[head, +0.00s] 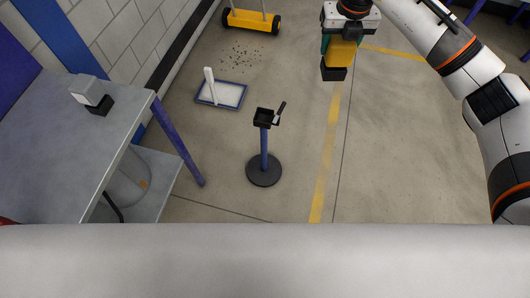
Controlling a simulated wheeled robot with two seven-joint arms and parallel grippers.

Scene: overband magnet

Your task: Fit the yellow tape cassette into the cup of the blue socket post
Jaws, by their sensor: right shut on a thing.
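The yellow tape cassette (341,54) hangs in my right gripper (342,40) at the upper middle right of the head view. The gripper is shut on it, with green finger parts beside it and a black block at its lower end. The blue socket post (264,147) stands upright on a round dark base in the middle of the floor. Its black cup (264,117) faces up and looks empty, with a dark lever at its right side. The cassette is apart from the cup, above and to the right of it in the picture. My left gripper is not in view.
A grey table (60,130) with a grey and black device (92,97) stands at left. A blue-rimmed tray (221,95) with a white upright piece lies behind the post. A yellow wheeled magnet sweeper (251,20) and dark scattered bits are farther back. Floor right of the post is clear.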

